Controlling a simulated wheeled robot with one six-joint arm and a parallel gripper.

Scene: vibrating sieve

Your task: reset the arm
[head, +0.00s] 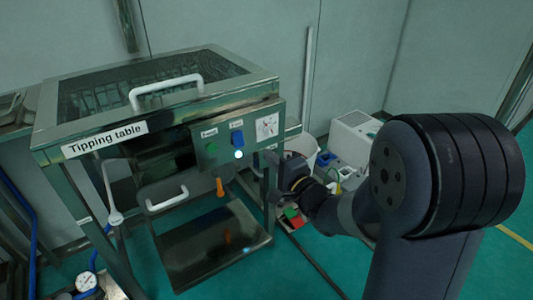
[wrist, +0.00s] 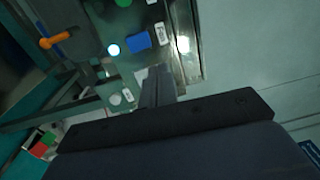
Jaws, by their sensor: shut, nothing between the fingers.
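My gripper (head: 272,160) is shut and empty. In the head view it points left toward the control panel (head: 225,137) of the tipping table (head: 165,97), just right of the panel's lower edge. In the wrist view my gripper (wrist: 157,84) shows its fingers together, with the panel beyond them. The panel carries a blue switch (wrist: 139,41), a green button (head: 212,150) and a lit white spot (wrist: 114,49). I cannot tell how much gap lies between the fingertips and the panel. My arm reaches in from the right of the head view.
An orange handle (head: 220,187) hangs below the panel. A lower tray (head: 210,245) juts out beneath the table. Red and green buttons (head: 293,216) sit low under my wrist. A white and blue machine (head: 352,140) stands behind my arm. Green floor lies open at the lower middle.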

